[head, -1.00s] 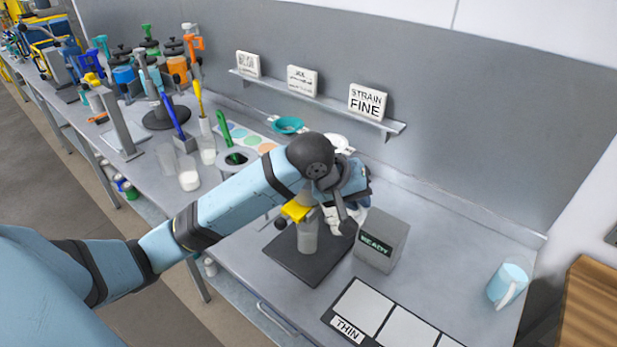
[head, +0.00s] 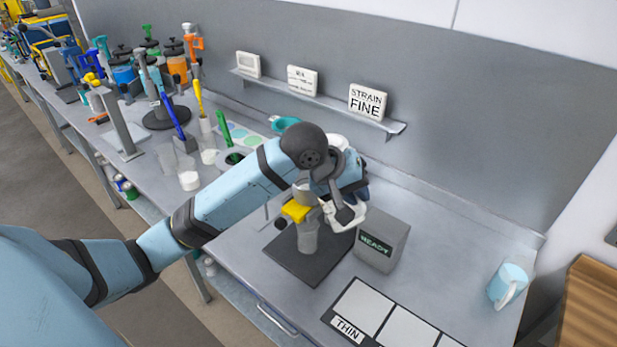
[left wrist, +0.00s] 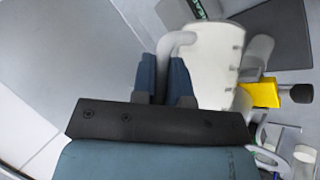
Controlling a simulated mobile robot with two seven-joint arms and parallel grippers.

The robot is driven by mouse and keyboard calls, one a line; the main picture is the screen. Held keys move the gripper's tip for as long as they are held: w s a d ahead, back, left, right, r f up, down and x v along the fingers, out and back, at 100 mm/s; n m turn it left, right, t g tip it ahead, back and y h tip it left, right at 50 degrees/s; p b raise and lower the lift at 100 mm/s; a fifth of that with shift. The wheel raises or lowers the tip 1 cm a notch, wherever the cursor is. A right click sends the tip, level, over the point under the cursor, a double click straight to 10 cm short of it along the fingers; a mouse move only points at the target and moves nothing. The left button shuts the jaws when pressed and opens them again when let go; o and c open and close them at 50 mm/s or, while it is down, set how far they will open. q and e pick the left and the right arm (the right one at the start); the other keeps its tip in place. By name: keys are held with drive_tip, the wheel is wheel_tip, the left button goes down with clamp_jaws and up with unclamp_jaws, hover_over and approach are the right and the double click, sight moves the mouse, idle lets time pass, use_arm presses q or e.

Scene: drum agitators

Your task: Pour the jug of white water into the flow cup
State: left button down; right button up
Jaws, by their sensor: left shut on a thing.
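The white jug (left wrist: 212,62) fills the upper middle of the left wrist view. Its handle (left wrist: 166,52) is between the two blue fingers of my left gripper (left wrist: 167,78), which is shut on it. In the head view the gripper (head: 347,200) is beside the flow-cup stand, and only part of the jug (head: 341,215) shows below it; I cannot tell its tilt or contents. The grey flow cup (head: 304,187) appears just above the yellow clamp (head: 296,211) of the stand, partly hidden by my wrist. My right gripper is not in view.
A grey READY box (head: 384,238) stands close right of the stand's dark base (head: 288,268). A light blue mug (head: 508,284) is at the bench's right end, with clear bench between. White panels marked THIN (head: 364,302) lie in front. Tools and jars crowd the left.

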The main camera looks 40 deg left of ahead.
use_arm(q)
drive_tip(key=shift+d+r, duration=0.1)
drive_tip(key=shift+r, duration=0.15)
drive_tip(key=shift+a, duration=0.25)
drive_tip(key=shift+d+r, duration=0.15)
drive_tip(key=shift+d, duration=0.05)
drive_tip(key=shift+w+a+r+h, duration=0.1)
drive_tip(key=shift+a+h, duration=0.2)
drive_tip(key=shift+d+r, duration=0.15)
drive_tip(key=shift+d, duration=0.05)
drive_tip(key=shift+a, duration=0.1)
